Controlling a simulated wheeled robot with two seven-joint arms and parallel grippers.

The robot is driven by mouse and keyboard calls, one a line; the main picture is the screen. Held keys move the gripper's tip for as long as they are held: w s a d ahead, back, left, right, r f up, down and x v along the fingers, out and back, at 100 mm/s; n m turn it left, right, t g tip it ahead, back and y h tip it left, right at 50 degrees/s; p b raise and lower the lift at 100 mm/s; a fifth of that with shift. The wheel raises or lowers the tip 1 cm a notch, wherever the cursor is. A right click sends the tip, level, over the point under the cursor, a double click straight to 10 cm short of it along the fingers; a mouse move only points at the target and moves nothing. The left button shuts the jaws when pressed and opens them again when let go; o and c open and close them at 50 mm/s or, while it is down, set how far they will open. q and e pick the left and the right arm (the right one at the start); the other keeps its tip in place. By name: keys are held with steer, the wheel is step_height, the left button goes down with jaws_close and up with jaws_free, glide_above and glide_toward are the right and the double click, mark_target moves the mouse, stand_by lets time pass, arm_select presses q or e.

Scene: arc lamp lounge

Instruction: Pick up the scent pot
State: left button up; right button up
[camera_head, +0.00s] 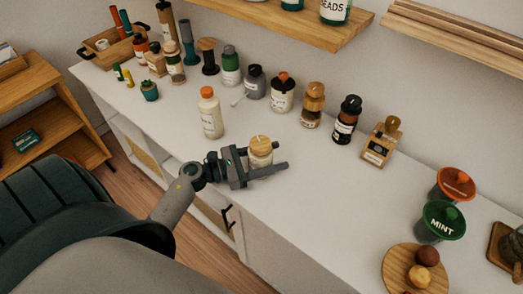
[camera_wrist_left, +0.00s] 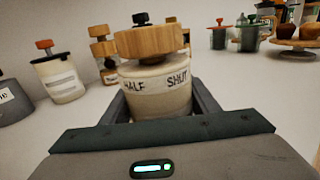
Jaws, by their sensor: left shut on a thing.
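The scent pot (camera_head: 261,157) is a small cream pot with a round wooden lid, near the front edge of the white counter. In the left wrist view the pot (camera_wrist_left: 157,88) stands upright between the fingers, with the words "HALF" and "SHUT" below its lid. My left gripper (camera_head: 265,162) reaches in from the front and is shut on the pot's body, one finger on each side. The pot's base is hidden by the gripper, so I cannot tell whether it touches the counter. My right gripper is not in view.
A white bottle with an orange cap (camera_head: 210,115) stands just behind left of the gripper. Several jars and bottles line the counter's back, including a dark bottle (camera_head: 346,122). A green MINT pot (camera_head: 438,222) and round wooden board (camera_head: 398,283) stand at right. Counter between is clear.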

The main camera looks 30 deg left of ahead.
arm_select(q)
steer(key=shift+r, duration=0.2)
steer(key=shift+r, duration=0.5)
steer(key=r, duration=0.3)
steer(key=shift+s+d+r+b, duration=0.1)
steer(key=shift+s+d+b, duration=0.2)
steer(key=shift+d+b, duration=0.1)
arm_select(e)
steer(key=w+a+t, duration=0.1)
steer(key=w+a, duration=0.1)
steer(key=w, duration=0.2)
arm_select(q)
steer(key=s+d+r, duration=0.6)
steer(key=d, duration=0.3)
steer(key=shift+r+p, duration=0.3)
steer(key=shift+p, duration=0.15)
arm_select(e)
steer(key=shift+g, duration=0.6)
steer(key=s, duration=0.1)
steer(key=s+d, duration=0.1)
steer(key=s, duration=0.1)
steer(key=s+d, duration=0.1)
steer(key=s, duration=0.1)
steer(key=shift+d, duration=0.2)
arm_select(q)
steer(key=shift+a, duration=0.1)
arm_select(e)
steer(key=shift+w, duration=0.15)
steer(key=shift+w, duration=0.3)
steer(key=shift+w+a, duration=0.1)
